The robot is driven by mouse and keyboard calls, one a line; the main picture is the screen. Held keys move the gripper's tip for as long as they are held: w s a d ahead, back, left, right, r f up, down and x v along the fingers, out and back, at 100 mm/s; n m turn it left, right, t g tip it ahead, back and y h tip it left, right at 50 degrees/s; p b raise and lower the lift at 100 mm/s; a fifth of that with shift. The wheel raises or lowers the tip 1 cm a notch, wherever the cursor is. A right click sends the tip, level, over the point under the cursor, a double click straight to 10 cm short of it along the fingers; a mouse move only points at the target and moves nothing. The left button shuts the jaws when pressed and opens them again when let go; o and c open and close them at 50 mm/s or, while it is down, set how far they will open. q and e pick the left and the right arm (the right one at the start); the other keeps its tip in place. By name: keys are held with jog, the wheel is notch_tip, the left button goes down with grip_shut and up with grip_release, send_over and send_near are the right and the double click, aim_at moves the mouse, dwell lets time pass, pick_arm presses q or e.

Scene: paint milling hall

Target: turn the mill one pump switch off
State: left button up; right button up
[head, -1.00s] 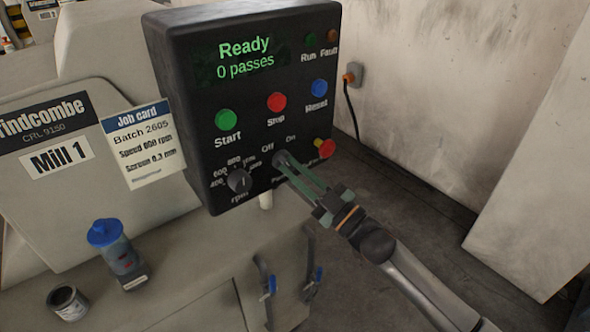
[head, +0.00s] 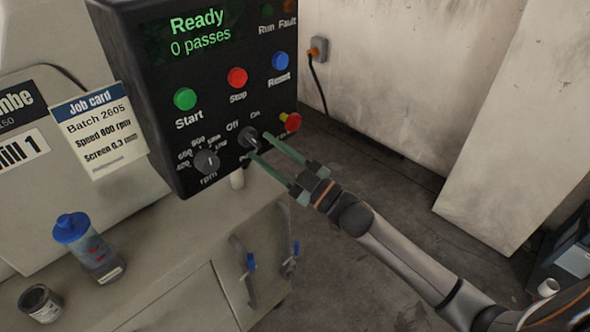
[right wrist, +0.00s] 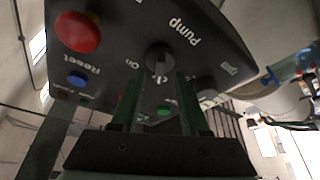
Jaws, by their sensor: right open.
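The pump switch (head: 247,138) is a small dark knob low on the black control panel (head: 222,108) of Mill 1, with "Off" at its upper left and "On" at its upper right. It also shows in the right wrist view (right wrist: 159,56). I cannot clearly tell which label its pointer faces. My right gripper (head: 259,146) is open, its two green fingers spread apart with their tips close to the knob, one on each side. In the right wrist view the gripper (right wrist: 160,78) shows an empty gap facing the knob. My left gripper is not in view.
The rpm dial (head: 206,162) sits just left of the switch, and a red-and-yellow knob (head: 290,122) to its right. Start (head: 185,99), Stop (head: 237,77) and Reset (head: 280,61) buttons are above. A blue-capped bottle (head: 88,248) and a can (head: 40,304) stand on the ledge.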

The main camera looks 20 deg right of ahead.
jog(key=b+v, duration=0.1)
jog(key=v, duration=1)
jog(key=shift+b, duration=0.4)
jog(key=s+f+m+g+h+p, duration=0.3)
jog(key=f+m+h, duration=0.5)
jog(key=f, duration=0.8)
jog(key=s+a+f+m+g+h, duration=0.1)
jog(key=s+a+f+m+g, duration=0.2)
jog(key=s+f, duration=0.9)
jog(key=a+g, duration=0.2)
jog(key=g, duration=0.1)
jog(key=shift+s+a, duration=0.3)
jog(key=shift+a, duration=0.05)
jog(key=shift+w+a+f, duration=0.1)
